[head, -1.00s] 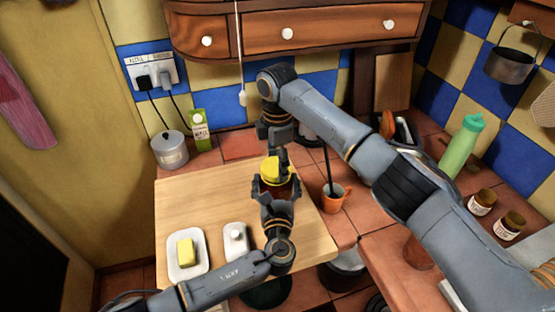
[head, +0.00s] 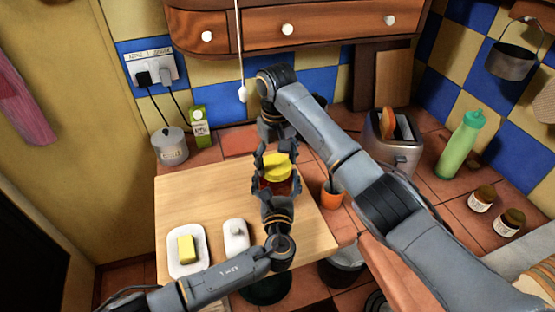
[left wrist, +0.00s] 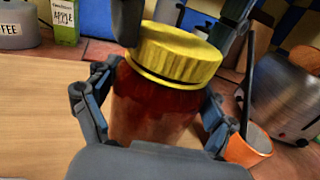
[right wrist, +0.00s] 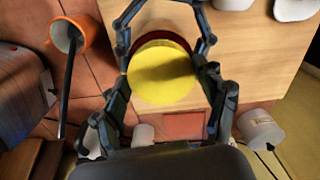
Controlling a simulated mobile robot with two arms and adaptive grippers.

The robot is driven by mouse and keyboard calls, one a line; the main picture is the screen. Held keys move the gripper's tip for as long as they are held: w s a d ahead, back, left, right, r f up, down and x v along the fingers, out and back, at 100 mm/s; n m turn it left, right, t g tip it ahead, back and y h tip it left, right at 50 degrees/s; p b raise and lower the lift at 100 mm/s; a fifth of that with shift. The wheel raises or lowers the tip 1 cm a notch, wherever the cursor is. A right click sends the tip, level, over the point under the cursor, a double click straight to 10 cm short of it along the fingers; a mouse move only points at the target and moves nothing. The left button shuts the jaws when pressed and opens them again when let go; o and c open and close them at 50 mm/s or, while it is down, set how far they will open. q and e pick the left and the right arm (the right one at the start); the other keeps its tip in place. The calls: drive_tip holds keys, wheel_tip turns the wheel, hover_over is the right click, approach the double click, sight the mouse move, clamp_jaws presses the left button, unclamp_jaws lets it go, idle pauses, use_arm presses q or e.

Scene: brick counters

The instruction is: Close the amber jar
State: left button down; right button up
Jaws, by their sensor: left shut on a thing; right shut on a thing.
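The amber jar (left wrist: 155,110) stands upright at the right part of the wooden board, with dark red-brown contents. My left gripper (head: 277,190) is shut around its body from the near side. The yellow lid (left wrist: 178,52) sits on the jar's mouth; it also shows in the head view (head: 277,167) and the right wrist view (right wrist: 162,73). My right gripper (right wrist: 165,82) comes from above and behind, with its fingers at opposite sides of the lid. Whether the lid is fully tight cannot be told.
The cutting board (head: 190,210) holds a butter dish (head: 187,251) and a white dish with a knob (head: 236,238). An orange mug (head: 333,195) stands close right of the jar. A toaster (head: 392,150) stands behind my right arm.

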drive_tip(key=m, duration=0.5)
drive_tip(key=shift+a, duration=0.2)
drive_tip(key=m, duration=0.5)
drive_tip(key=shift+a, duration=0.15)
drive_tip(key=m, duration=0.9)
drive_tip(key=shift+w+m, duration=0.2)
drive_tip(key=shift+m, duration=0.1)
drive_tip(key=o, duration=0.8)
drive_tip(key=shift+o, duration=0.2)
